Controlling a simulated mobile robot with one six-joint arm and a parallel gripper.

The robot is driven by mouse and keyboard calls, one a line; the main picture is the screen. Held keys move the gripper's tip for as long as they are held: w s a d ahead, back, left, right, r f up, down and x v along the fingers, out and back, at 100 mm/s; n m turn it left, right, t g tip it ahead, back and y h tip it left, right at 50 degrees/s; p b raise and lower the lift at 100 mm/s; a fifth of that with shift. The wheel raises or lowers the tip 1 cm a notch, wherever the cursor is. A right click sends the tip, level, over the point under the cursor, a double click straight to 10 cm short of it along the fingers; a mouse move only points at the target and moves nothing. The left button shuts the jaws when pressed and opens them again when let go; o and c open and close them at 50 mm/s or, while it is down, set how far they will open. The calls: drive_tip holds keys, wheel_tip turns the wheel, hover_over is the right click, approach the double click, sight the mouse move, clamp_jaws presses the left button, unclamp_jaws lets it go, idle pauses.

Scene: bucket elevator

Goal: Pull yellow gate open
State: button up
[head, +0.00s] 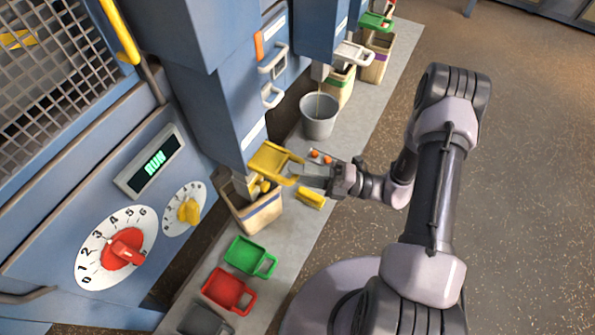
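The yellow gate (270,160) juts out at the foot of a blue chute, with its looped handle toward my arm. Yellow material (261,187) shows just below it, above an open tan bag (250,215) with a purple band. My gripper (299,177) is at the handle's outer end, its fingers reaching in from the right. The fingers are small and overlap the handle, so I cannot tell whether they are closed on it.
A grey bucket (319,116) stands behind the gripper under another chute. A yellow piece (311,198) lies on the ledge, with green (248,257) and red (228,290) gates in front. A dial panel (117,248) is left. The floor at right is clear.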

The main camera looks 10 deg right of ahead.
idle(0.3)
drive_tip(key=p+v, duration=0.2)
drive_tip(key=v, duration=1.5)
drive_tip(key=shift+d, duration=0.2)
drive_tip(key=s+a+r+n+h, duration=0.3)
drive_tip(key=a+r+n+h, duration=0.1)
drive_tip(key=r+n, duration=0.5)
drive_tip(key=s+a+r+n+h, duration=0.3)
drive_tip(key=a+r+n+h, duration=0.2)
drive_tip(key=n, duration=0.8)
drive_tip(key=s+a+r+n+h, duration=0.3)
drive_tip(key=r+n+h, duration=0.5)
drive_tip(key=r+n, duration=0.4)
wheel_tip(320, 180, up, 2)
drive_tip(key=shift+a+r+t, duration=0.1)
drive_tip(key=shift+a+t, duration=0.2)
drive_tip(key=shift+a, duration=0.45)
